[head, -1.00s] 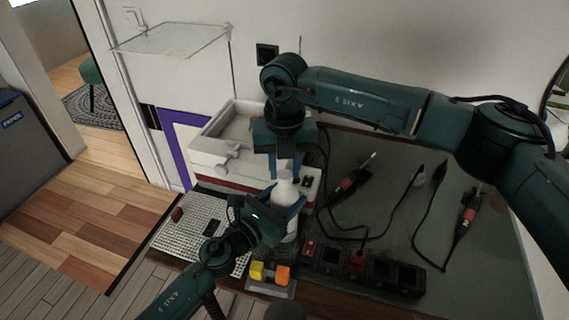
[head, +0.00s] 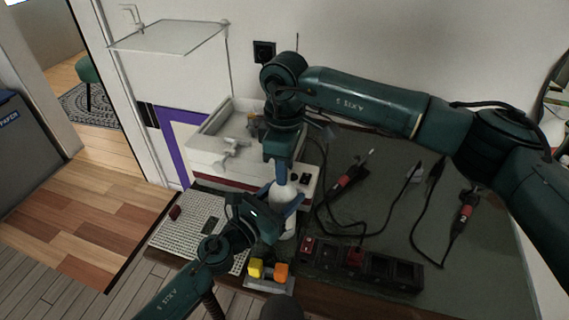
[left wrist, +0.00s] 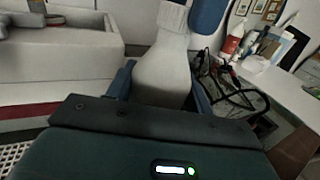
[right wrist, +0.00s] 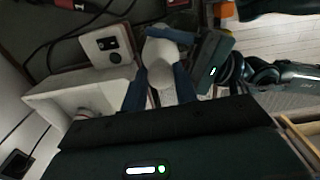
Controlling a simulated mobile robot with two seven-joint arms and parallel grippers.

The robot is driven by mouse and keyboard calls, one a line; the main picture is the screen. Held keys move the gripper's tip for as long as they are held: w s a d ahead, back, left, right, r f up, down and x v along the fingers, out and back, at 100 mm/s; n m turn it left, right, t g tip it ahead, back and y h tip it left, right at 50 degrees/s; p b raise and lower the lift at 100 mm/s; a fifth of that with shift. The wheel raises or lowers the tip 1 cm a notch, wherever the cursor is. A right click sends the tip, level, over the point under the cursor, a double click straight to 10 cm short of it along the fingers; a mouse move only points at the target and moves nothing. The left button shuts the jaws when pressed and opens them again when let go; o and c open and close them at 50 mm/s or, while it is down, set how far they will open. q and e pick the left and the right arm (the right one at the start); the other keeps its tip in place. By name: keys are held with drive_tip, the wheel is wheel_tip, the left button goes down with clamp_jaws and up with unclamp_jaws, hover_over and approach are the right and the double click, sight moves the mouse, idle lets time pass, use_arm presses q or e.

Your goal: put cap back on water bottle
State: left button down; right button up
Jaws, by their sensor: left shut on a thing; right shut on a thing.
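A white bottle (head: 286,222) stands upright at the front of the bench. My left gripper (head: 281,199) is shut around its body, and in the left wrist view the bottle's shoulder (left wrist: 164,72) shows between the fingers. A white ribbed cap (left wrist: 172,17) sits at the top of the neck, in line with the bottle. I cannot tell how far down it is threaded. My right gripper (head: 281,178) points down from above and is shut on the cap. Its fingers (right wrist: 160,88) hide part of the cap in the right wrist view.
A white machine with an open tray (head: 205,150) stands right behind the bottle. A block with yellow and orange cubes (head: 268,272) is in front. A black power strip (head: 362,268), soldering tools (head: 345,180) and loose cables lie to the right. A white perforated mat (head: 185,225) lies left.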

drive_tip(key=shift+m, duration=0.3)
drive_tip(key=o, duration=0.9)
drive_tip(key=shift+r, duration=2.25)
